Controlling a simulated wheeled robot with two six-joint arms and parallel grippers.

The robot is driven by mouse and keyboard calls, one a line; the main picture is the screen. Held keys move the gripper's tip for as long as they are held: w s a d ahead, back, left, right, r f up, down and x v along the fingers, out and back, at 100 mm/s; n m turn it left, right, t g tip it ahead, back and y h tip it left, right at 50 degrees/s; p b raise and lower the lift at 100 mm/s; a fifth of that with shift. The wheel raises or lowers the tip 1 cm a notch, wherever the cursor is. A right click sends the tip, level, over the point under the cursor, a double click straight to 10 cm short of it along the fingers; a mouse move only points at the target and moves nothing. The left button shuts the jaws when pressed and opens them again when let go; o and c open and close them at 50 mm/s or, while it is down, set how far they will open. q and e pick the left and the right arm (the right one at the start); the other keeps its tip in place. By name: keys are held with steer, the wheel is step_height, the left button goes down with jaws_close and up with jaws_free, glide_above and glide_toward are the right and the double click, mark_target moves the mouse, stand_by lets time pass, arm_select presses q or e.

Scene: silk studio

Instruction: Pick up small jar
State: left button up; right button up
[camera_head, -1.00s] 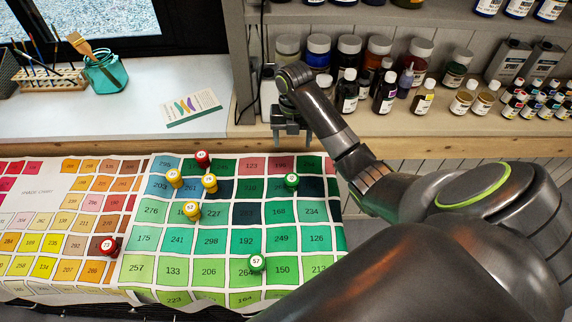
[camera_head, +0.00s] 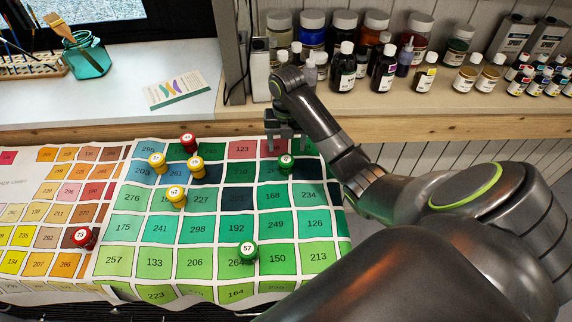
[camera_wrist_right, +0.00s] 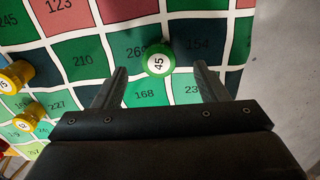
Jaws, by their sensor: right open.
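Several small jars with numbered round lids stand on a colour chart (camera_head: 110,262). A green jar marked 45 (camera_head: 286,162) stands near the chart's right edge; it also shows in the right wrist view (camera_wrist_right: 159,60). My right gripper (camera_head: 286,146) is open just behind this jar in the head view. In the wrist view the jar is ahead of the gap between its two fingers (camera_wrist_right: 160,80), with nothing held. A green jar marked 57 (camera_head: 247,251) is nearer the front. My left gripper is not in view.
Yellow jars (camera_head: 175,196) and a red jar (camera_head: 189,143) cluster left of the gripper; another red jar (camera_head: 84,238) is farther left. Shelves of paint bottles (camera_head: 383,68) stand behind. A ledge (camera_head: 120,105) holds a teal brush jar (camera_head: 86,56) and a card (camera_head: 178,90).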

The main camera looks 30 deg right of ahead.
mark_target(286, 159)
steer(key=shift+f, duration=0.65)
steer(key=f, duration=0.4)
steer(key=shift+s+a+f, duration=0.1)
steer(key=shift+s+a, duration=0.2)
steer(key=shift+f, duration=0.45)
steer(key=c, duration=1.1)
steer(key=shift+w+r, duration=0.15)
steer(key=shift+r, duration=2.25)
step_height(286, 159, up, 4)
steer(key=p, duration=0.3)
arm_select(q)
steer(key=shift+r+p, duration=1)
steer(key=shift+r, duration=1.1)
arm_select(e)
steer(key=shift+r, duration=0.65)
